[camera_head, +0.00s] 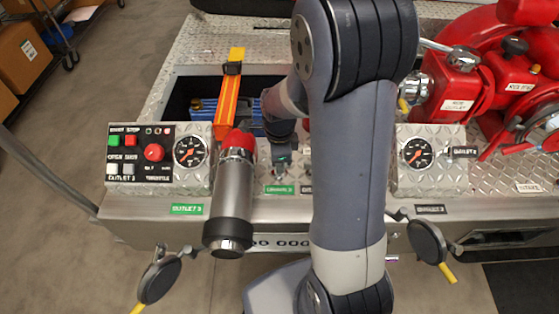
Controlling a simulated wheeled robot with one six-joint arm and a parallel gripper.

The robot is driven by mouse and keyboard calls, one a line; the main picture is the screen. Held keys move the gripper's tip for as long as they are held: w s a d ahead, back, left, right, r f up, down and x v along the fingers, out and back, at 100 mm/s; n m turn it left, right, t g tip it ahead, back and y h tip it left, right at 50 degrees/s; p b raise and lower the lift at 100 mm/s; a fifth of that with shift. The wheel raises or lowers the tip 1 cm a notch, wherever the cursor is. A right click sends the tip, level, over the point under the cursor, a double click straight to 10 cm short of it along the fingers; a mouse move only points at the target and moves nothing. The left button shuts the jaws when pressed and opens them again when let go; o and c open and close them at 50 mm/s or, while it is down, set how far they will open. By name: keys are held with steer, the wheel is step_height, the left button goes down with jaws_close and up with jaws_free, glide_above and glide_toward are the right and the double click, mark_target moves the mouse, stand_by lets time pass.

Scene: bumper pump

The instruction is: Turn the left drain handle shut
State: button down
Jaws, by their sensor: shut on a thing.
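My gripper (282,158) points down at the front of the bumper deck, just left of my arm in the picture. Its jaws are shut on a small drain handle, which they mostly hide. A small metal fitting (279,175) shows just below the jaws. Below it a green label (279,189) sits on the deck's front edge. My arm covers the area just right of this, and part of a second label (307,189) shows at its edge. I cannot tell the handle's exact angle.
A control panel (141,153) and gauge (190,150) are at left. Another gauge (418,153) and a red pump (462,95) are at right.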

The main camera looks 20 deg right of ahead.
steer(key=shift+m, duration=0.5)
steer(key=c, duration=1.5)
jaws_free()
steer(key=shift+r, duration=0.1)
step_height(320, 180, up, 11)
steer(key=shift+f+p, duration=0.15)
steer(key=shift+p, duration=0.2)
